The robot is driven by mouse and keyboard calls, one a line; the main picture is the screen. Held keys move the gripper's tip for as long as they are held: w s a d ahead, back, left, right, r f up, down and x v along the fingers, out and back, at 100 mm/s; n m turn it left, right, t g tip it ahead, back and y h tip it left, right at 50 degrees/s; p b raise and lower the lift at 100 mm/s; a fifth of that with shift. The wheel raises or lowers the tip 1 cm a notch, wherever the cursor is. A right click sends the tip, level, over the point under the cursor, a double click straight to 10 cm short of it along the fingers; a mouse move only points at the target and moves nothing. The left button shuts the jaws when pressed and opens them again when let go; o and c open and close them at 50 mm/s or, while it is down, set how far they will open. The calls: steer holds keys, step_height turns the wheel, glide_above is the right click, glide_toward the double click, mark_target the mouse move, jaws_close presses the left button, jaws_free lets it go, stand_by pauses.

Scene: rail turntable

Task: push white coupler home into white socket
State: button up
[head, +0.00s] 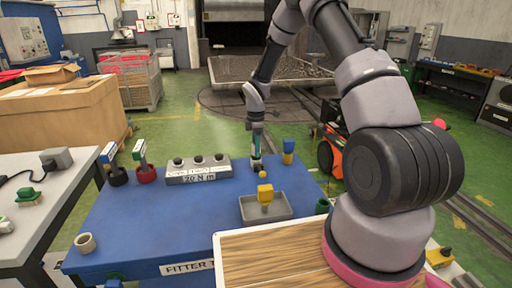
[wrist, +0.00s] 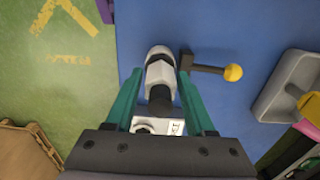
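My gripper (wrist: 160,78) reaches down over the far right part of the blue table; it also shows in the head view (head: 257,150). The white socket is mostly hidden under the coupler, so I cannot tell how deep the coupler sits.
A grey box marked 20 N m (head: 198,170) stands left of my gripper. A grey tray (head: 266,209) with a yellow block lies nearer. A blue-and-yellow post (head: 288,152) stands close on the right. Two labelled pieces in red and black holders stand at left.

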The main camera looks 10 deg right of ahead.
steer(key=shift+o, duration=0.7)
step_height(320, 180, up, 11)
steer(key=shift+f, duration=0.1)
stand_by(0.4)
steer(key=s+d+r+m+t, duration=0.2)
steer(key=s+r+m, duration=0.4)
steer(key=r, duration=0.5)
steer(key=s+d+r+m+t, duration=0.1)
steer(key=s+d+r+m, duration=0.1)
steer(key=s+r+m, duration=0.65)
steer(key=s+d+r+m+t+y, duration=0.1)
steer(key=s+r+m, duration=0.3)
steer(key=s, duration=0.5)
steer(key=s+d+r+m+t+y, duration=0.1)
steer(key=s+r+m+t, duration=0.2)
steer(key=s+r, duration=0.2)
steer(key=s, duration=0.3)
steer(key=shift+s+r+m, duration=0.25)
steer(key=shift+s+m, duration=0.1)
